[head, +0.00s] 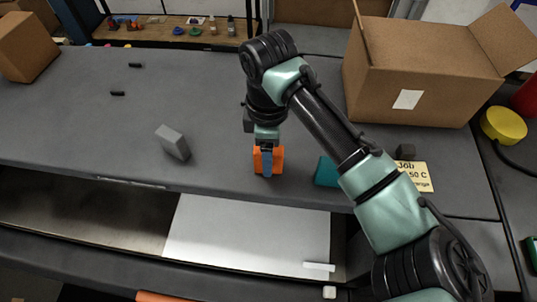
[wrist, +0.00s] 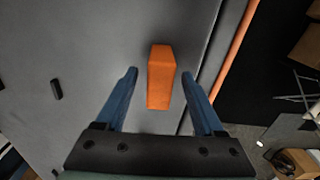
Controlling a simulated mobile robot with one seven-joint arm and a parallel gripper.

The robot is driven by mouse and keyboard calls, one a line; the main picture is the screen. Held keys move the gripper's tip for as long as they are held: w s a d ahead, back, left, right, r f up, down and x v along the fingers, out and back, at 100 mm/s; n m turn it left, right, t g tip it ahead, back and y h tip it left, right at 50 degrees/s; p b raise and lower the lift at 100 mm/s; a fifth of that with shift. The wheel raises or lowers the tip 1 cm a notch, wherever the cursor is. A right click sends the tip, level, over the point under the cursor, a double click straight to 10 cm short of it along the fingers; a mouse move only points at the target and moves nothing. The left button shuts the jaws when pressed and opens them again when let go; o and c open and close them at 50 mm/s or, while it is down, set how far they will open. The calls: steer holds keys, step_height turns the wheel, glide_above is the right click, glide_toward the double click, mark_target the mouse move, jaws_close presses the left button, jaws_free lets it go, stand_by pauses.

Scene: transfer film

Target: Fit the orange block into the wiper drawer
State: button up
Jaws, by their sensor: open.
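The orange block (head: 277,154) stands on the grey worktop near its front edge. In the wrist view the orange block (wrist: 161,78) shows whole, in line with the gap between my blue fingers. My gripper (wrist: 160,73) is open, pointing down at the block, with a finger on each side and visible gaps to both. In the head view my gripper (head: 266,170) partly covers the block. Below the worktop's front edge is an open drawer space with a dark left part (head: 90,215) and a pale right part (head: 245,238); I cannot tell which is the wiper drawer.
A teal block (head: 326,171) and a yellow note (head: 413,177) lie to the right, partly behind my arm. A large open cardboard box (head: 420,75) stands at the back right. The worktop's left middle is mostly clear.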

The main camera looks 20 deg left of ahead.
jaws_close()
stand_by(0.3)
